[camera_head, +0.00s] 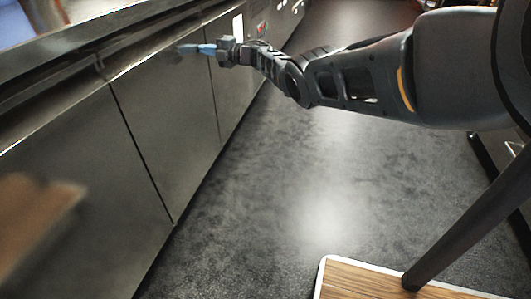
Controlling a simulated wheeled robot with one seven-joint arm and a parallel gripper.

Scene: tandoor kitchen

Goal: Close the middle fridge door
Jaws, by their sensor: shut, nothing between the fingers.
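The middle fridge door (165,120) is a grey metal panel in the counter front on the left. It looks flush, or nearly so, with the panels beside it; a small gap cannot be ruled out. My gripper (183,49) is shut and empty, with blue fingertips pointing left at the upper right part of this door. The tips are at or very near its surface; I cannot tell whether they touch. My arm reaches in from the right.
Another metal door (75,200) is at the near left, and a further panel (235,75) lies beyond the middle one. The dark floor (300,190) is clear. A wooden-topped piece with a white edge (375,281) is at the bottom right.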

